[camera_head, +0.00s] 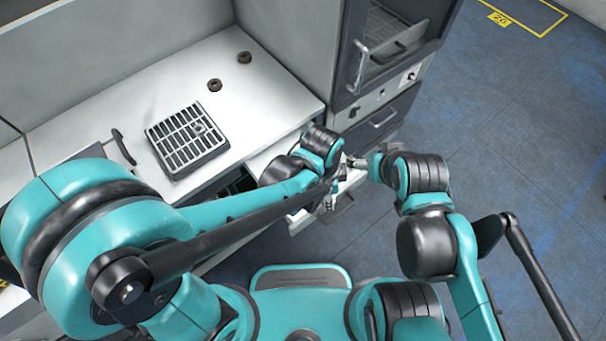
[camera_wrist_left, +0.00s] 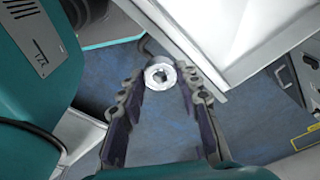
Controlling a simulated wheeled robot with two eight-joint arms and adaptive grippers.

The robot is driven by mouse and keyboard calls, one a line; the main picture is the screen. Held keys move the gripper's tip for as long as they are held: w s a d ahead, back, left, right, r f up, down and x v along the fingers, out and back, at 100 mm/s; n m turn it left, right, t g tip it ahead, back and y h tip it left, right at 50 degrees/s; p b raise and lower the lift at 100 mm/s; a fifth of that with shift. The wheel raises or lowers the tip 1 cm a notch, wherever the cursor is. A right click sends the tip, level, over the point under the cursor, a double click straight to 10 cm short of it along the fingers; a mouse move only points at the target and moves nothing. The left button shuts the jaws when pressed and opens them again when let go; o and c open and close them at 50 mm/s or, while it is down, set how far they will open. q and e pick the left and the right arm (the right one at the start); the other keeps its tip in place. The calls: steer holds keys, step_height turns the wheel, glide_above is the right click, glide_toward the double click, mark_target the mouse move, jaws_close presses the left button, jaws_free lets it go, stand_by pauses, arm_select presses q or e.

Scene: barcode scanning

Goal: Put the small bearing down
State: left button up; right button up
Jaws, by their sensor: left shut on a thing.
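The small bearing (camera_wrist_left: 160,76) is a bright metal ring with a dark centre hole. It shows between the fingertips of my left gripper (camera_wrist_left: 162,80) in the left wrist view. My left gripper is shut on it, in front of the counter edge and above the open drawer area. In the head view my left gripper (camera_head: 331,198) points down and the bearing is too small to make out. My right gripper (camera_head: 351,162) is close beside the left wrist in the head view. Its fingers are too small and partly hidden to tell their state.
A slotted grey tray (camera_head: 166,162) lies on the white counter (camera_head: 262,110). A dark handle (camera_head: 123,147) is left of the tray. A cabinet (camera_head: 388,90) stands at the right.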

arm_select(q)
steer(key=w+a+f+b, duration=0.2)
steer(key=w+a+f, duration=0.1)
steer(key=w+a, duration=0.1)
steer(key=w+a+f+b, duration=0.3)
steer(key=w+a+f, duration=0.1)
steer(key=shift+f, duration=0.1)
steer(key=shift+f+b, duration=1.75)
steer(key=shift+f, duration=0.2)
steer(key=shift+f, duration=0.2)
steer(key=o, duration=1.1)
steer(key=shift+o, duration=0.5)
steer(key=shift+r, duration=0.1)
